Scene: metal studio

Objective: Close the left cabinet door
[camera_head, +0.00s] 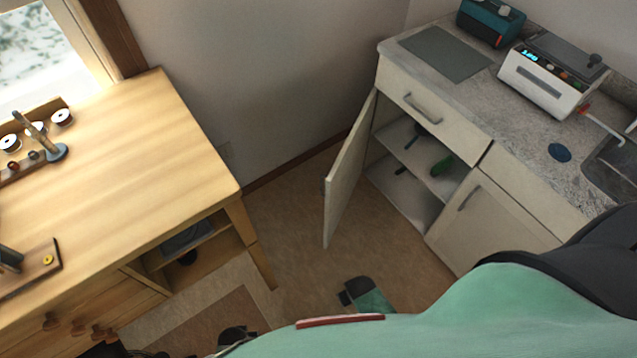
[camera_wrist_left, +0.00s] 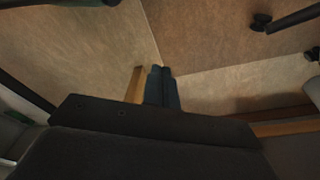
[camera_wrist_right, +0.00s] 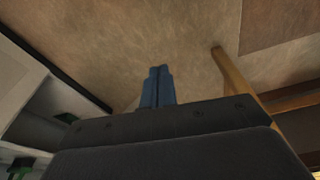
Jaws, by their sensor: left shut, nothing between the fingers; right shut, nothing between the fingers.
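The left cabinet door (camera_head: 348,178) stands wide open in the head view, swung out to the left from the counter's left end. Its free edge points toward me, and a small handle shows near that edge. The open compartment shows a shelf (camera_head: 440,182) with green items on it. My left gripper (camera_wrist_left: 162,72) is shut and empty in the left wrist view, over the floor. My right gripper (camera_wrist_right: 158,73) is shut and empty in the right wrist view, also over the floor, with a cabinet interior at the left. Neither gripper is seen touching the door.
The right cabinet door (camera_head: 495,222) and the drawer (camera_head: 425,105) are shut. A white device (camera_head: 545,85) and a teal box (camera_head: 490,22) stand on the counter. A wooden workbench (camera_head: 150,150) stands at the left. Floor (camera_head: 290,215) is clear between bench and door.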

